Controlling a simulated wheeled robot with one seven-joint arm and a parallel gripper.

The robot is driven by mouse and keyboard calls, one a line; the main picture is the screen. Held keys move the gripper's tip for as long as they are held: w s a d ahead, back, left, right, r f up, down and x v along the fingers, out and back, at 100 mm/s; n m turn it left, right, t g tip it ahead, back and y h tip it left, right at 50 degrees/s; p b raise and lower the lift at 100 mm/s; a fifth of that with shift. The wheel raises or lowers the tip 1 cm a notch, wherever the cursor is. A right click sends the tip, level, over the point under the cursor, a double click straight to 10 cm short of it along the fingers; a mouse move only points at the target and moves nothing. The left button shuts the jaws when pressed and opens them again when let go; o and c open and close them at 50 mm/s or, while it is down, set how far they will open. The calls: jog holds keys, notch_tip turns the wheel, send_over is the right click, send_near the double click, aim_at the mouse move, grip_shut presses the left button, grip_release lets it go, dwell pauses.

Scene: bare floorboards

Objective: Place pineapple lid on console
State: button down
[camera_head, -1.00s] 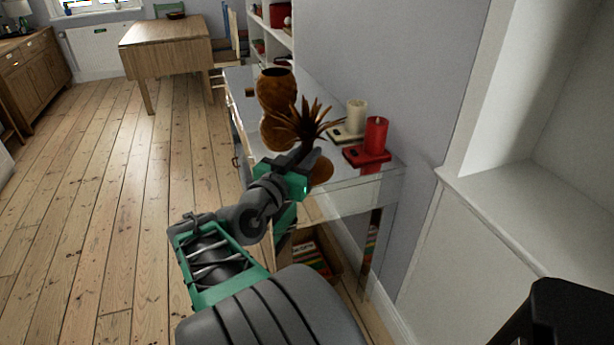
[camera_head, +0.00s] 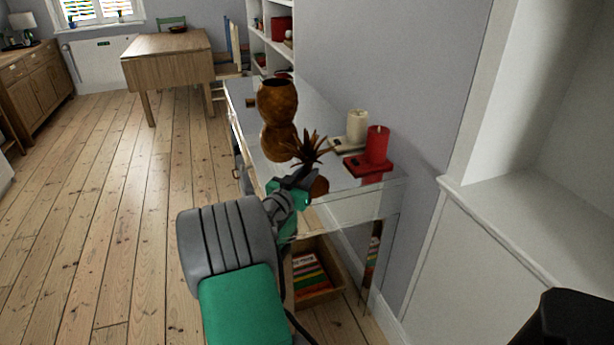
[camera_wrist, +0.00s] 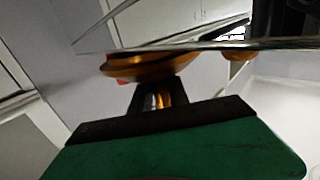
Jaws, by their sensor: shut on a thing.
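The pineapple lid (camera_head: 309,149), a crown of dark brown pointed leaves, is at the near end of the mirrored console (camera_head: 330,205). My gripper (camera_head: 305,179) is shut on it from the near side, close to the console top. Whether the lid touches the top is unclear. In the wrist view, the lid's gold-brown base (camera_wrist: 140,66) shows just beyond my gripper (camera_wrist: 155,96), partly cut off by a thin shiny edge. The open, brown pineapple pot (camera_head: 277,98) stands upright on the console behind the lid, with its reflection below it.
A red candle (camera_head: 377,144) and a cream candle (camera_head: 357,125), with books by them, stand right of the lid near the wall. A wooden crate (camera_head: 328,291) of books is under the console. Floor is clear to the left.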

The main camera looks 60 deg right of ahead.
jog(key=shift+f+b, duration=0.15)
jog(key=shift+b, duration=0.25)
jog(key=c, duration=1.3)
grip_release()
jog(key=shift+o, duration=0.2)
